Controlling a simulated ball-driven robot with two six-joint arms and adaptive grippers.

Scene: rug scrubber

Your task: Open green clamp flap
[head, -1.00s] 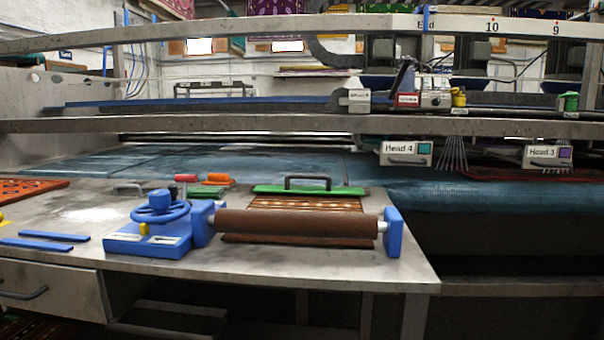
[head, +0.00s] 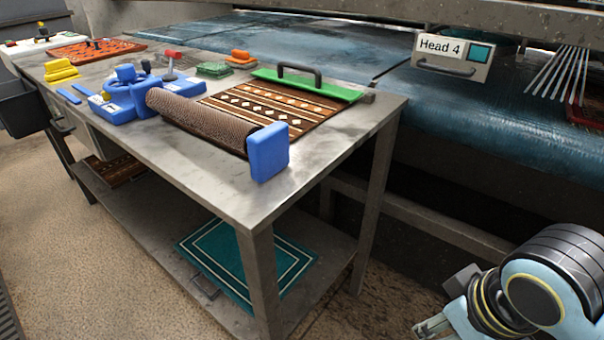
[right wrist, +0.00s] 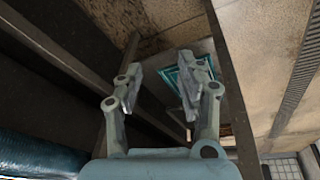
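The green clamp flap (head: 338,88) lies flat across the far edge of a patterned brown rug (head: 268,106) on the metal table. A dark arched handle (head: 301,70) stands up from the flap. My right arm is at the lower right of the head view, its gripper (head: 440,325) low beside the table and partly cut off. In the right wrist view the right gripper (right wrist: 160,85) has its two fingers apart with nothing between them. My left gripper is in neither view.
A brown roller (head: 198,120) with a blue end block (head: 268,150) lies along the rug's near side. A teal mat (head: 245,262) is on the lower shelf. A Head 4 box (head: 452,58) hangs over the blue wet bed (head: 480,120) at right.

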